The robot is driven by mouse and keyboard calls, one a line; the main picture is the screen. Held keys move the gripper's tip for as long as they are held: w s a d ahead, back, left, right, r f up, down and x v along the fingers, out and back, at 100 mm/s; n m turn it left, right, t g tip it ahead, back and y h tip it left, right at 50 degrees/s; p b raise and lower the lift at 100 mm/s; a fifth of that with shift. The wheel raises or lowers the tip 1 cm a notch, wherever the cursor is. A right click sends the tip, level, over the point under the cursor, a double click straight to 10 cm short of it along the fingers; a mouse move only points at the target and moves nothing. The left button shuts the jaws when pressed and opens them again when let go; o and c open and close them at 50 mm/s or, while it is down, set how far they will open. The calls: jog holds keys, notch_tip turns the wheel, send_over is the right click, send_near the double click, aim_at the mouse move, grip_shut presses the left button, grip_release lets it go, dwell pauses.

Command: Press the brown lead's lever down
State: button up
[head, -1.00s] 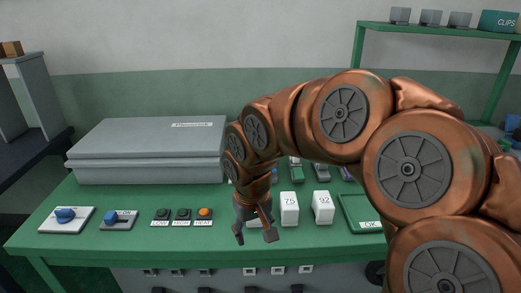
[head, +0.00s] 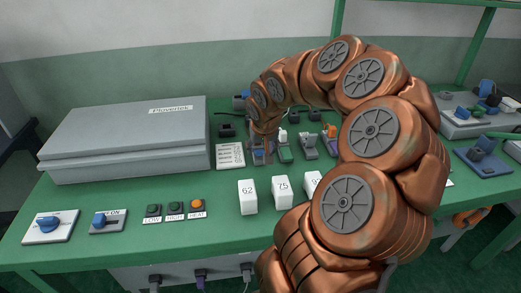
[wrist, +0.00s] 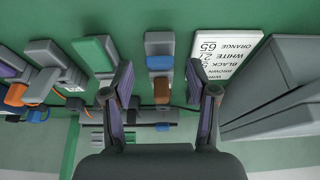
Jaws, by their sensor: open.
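My gripper (wrist: 160,92) is empty, with one finger on each side of the clip's line. In the head view my gripper (head: 262,148) points down at the back row, by the clip's blue part (head: 258,153). The brown block is hidden there behind my gripper. I cannot tell whether a finger touches the clip.
A colour card (wrist: 225,55) lies beside the clip, with the big grey box (head: 125,140) beyond it. A green clip (wrist: 95,53) with a white tab is close on the other side, then more clips. White numbered blocks (head: 248,197) and switches (head: 175,208) stand in front.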

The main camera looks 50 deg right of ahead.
jog(key=shift+x, duration=0.9)
jog(key=shift+s, duration=0.1)
jog(key=shift+c, duration=0.3)
grip_shut()
jog(key=shift+f+b, duration=0.15)
jog(key=shift+b, duration=0.25)
